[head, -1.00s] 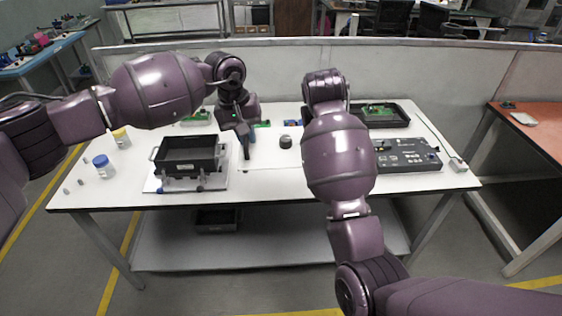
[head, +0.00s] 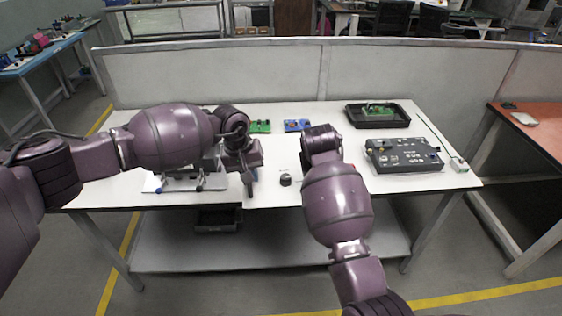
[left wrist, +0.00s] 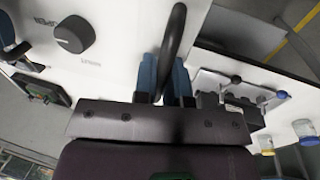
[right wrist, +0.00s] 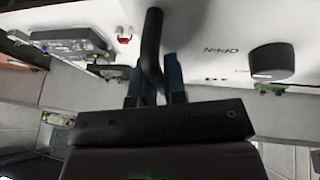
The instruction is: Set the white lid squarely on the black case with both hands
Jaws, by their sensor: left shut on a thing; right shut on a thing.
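The white lid (head: 268,192), with a black knob (head: 285,180) on top, is between my arms, hard to tell from the white tabletop. It also shows in both wrist views (left wrist: 112,48) (right wrist: 195,45), with lettering on it. My left gripper (left wrist: 168,75) is shut on a dark handle (left wrist: 176,35) at the lid's left side. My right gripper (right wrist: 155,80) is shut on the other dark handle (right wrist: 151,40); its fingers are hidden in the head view.
A black device (head: 403,156) and a black tray (head: 377,116) are at the right. Green and blue circuit boards (head: 297,126) lie at the back.

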